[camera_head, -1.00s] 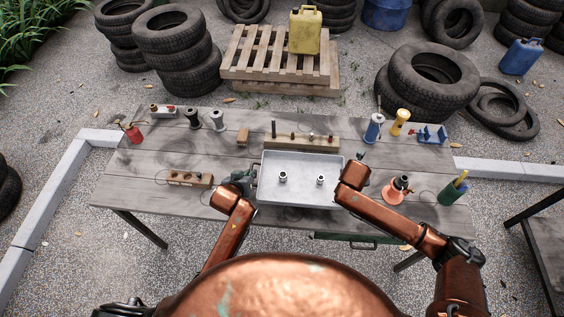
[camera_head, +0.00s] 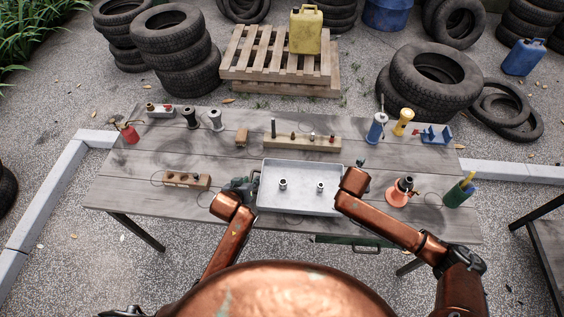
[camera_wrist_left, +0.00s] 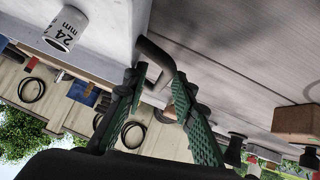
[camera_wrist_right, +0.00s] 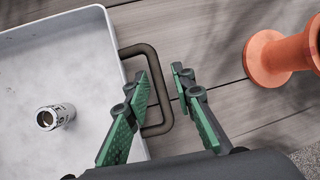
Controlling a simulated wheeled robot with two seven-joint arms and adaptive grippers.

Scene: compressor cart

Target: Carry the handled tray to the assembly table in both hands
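The grey handled tray (camera_head: 300,203) is on the near middle of the wooden table, with two metal sockets inside, one left (camera_head: 283,184) and one right (camera_head: 320,187). My left gripper (camera_head: 245,184) is at the tray's left end. In the left wrist view its green fingers (camera_wrist_left: 158,78) stand apart on either side of the dark left handle (camera_wrist_left: 155,52). My right gripper (camera_wrist_right: 162,73) is at the right end, fingers apart on either side of the right handle (camera_wrist_right: 157,128). In the head view my right forearm mostly hides that handle.
A wooden holder (camera_head: 300,144) lies just behind the tray. An orange spool (camera_head: 397,193) and green cup (camera_head: 457,193) stand right, a small wooden block (camera_head: 187,180) left. Another table (camera_head: 545,245) shows at the right edge. Tyres and a pallet (camera_head: 280,62) stand behind.

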